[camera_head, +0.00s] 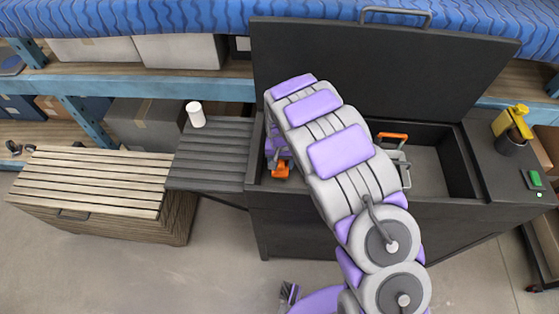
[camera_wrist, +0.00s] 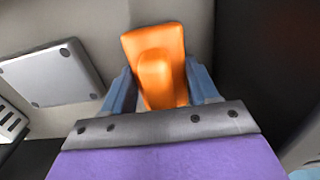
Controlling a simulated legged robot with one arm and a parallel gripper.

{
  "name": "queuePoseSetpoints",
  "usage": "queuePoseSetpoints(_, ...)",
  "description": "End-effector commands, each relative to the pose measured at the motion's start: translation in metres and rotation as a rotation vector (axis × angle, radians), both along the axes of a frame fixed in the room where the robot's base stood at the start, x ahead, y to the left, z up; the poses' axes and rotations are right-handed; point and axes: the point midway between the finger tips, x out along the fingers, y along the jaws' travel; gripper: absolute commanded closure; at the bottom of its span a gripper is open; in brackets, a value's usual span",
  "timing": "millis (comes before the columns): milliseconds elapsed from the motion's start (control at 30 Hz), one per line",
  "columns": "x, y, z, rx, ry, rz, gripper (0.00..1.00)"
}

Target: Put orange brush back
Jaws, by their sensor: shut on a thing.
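The orange brush (camera_wrist: 153,50) fills the middle of the wrist view, and my gripper (camera_wrist: 163,88) is shut on it, with one blue-grey finger on each side. In the head view a small orange part of the brush (camera_head: 281,170) shows at the left end inside the open black chest (camera_head: 330,222), beside my arm. My gripper (camera_head: 276,150) is there too, mostly hidden behind my arm. I cannot tell whether the brush touches the chest floor.
The chest lid (camera_head: 300,50) stands open at the back. A grey item with an orange handle (camera_head: 393,138) sits in the chest, right of my arm. A slatted side shelf (camera_head: 212,150) holds a white cup (camera_head: 195,113). A yellow bottle (camera_head: 512,122) stands at the right.

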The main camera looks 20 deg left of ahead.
Motion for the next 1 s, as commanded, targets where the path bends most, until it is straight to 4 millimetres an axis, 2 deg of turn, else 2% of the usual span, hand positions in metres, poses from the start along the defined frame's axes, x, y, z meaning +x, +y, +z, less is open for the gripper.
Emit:
queuePoseSetpoints(233, -0.0001, -0.0001, 0.0, 0.0, 0.0, 0.0, 0.74)
queuePoseSetpoints(267, -0.0001, -0.0001, 0.0, 0.0, 0.0, 0.0, 0.39)
queuePoseSetpoints(533, -0.0002, 0.0, -0.0002, 0.0, 0.001, 0.0, 0.13)
queuePoseSetpoints(733, -0.0002, 0.0, -0.0003, 0.0, 0.001, 0.0, 0.1)
queuePoseSetpoints(833, -0.0002, 0.0, -0.0003, 0.0, 0.001, 0.0, 0.01)
queuePoseSetpoints(1000, -0.0002, 0.0, -0.0003, 0.0, 0.001, -0.001, 0.0)
